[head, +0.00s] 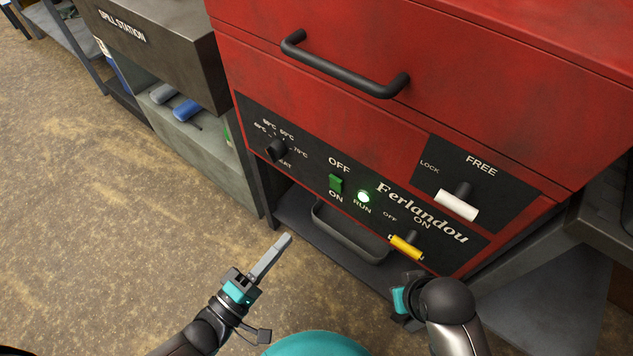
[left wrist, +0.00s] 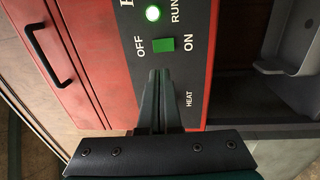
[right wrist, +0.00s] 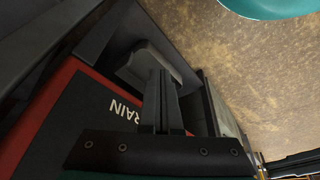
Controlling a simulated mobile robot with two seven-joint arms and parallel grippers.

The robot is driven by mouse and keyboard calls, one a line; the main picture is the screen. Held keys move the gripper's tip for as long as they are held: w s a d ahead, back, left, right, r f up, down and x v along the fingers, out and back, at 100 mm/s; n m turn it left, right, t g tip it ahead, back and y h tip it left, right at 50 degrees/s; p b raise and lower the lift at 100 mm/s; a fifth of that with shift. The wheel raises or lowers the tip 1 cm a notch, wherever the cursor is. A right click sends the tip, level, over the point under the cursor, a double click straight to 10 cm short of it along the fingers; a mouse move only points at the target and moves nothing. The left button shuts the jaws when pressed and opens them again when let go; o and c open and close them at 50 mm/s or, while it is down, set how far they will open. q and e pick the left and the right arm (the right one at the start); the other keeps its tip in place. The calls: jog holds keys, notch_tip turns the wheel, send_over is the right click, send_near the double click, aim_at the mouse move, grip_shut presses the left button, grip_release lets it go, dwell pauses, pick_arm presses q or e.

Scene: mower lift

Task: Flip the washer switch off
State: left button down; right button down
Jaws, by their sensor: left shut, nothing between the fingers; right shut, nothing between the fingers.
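The red washer (head: 320,80) has a black panel with a green rocker switch (head: 336,184) between the words OFF above and ON below. The round RUN lamp (head: 363,197) beside it glows green. In the left wrist view the switch (left wrist: 163,44) lies just beyond my fingertips, with the lit lamp (left wrist: 152,13) further off. My left gripper (head: 287,238) is shut and empty, in front of the panel, apart from the switch in the head view. My right gripper (right wrist: 160,75) is shut and empty, near a panel part lettered "RAIN"; its fingers are mostly hidden in the head view.
A yellow lever (head: 407,247), a white lever (head: 457,205) and a heat knob (head: 277,150) stick out of the panel. A black handle (head: 345,65) is above. A grey tray (head: 350,235) sits below. A grey spill station (head: 165,50) stands left. Floor is clear at left.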

aim_at(333, 181)
pick_arm(q)
jog(key=shift+a+r, duration=0.1)
jog(key=shift+a, duration=0.05)
